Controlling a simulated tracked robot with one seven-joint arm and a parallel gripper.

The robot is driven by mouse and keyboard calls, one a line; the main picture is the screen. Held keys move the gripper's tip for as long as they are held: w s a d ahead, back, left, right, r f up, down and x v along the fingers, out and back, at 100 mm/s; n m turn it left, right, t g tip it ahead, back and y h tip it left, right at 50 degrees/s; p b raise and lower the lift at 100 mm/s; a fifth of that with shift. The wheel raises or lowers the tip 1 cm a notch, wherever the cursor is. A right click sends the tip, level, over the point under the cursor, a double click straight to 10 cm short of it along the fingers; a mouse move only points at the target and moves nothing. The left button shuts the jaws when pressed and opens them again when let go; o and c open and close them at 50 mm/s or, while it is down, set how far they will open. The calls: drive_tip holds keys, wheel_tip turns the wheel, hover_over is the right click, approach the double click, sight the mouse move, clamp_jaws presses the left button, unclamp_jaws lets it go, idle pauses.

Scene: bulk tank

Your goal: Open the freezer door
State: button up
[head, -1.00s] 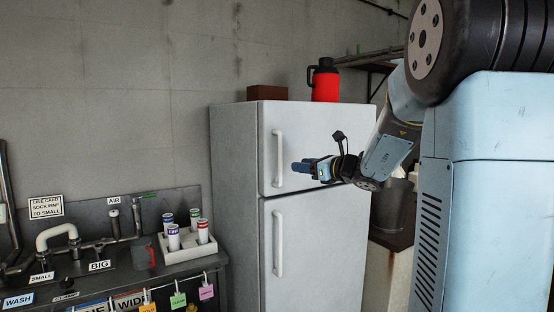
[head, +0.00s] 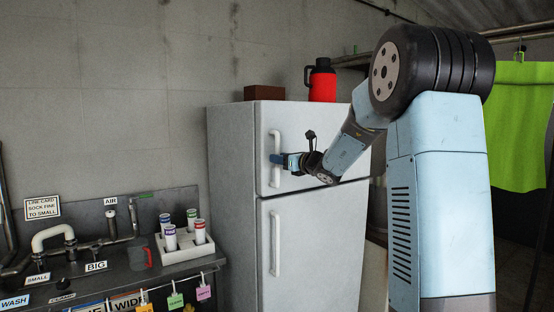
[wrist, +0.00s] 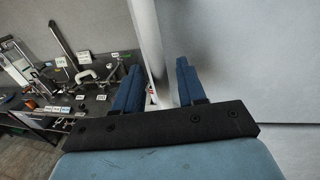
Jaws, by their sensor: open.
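The white refrigerator has an upper freezer door (head: 310,150), shut, with a vertical white handle (head: 275,141) along its left edge. My gripper (head: 274,158) is at about mid-height of this handle, with its blue fingers partly covering it. In the wrist view my gripper (wrist: 160,66) is open, its two blue fingers apart. The pale upright handle (wrist: 148,35) runs down between them; I cannot tell whether either finger touches it. The lower door (head: 320,250) is also shut and has its own handle (head: 276,243).
A red jug (head: 322,86) and a brown box (head: 264,93) stand on top of the refrigerator. To its left is a sink bench with a white rack (head: 186,252) of several capped tubes. A green curtain (head: 520,120) hangs at the right.

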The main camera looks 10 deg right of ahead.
drive_tip(key=shift+x, duration=1.05)
drive_tip(key=shift+c, duration=0.3)
clamp_jaws()
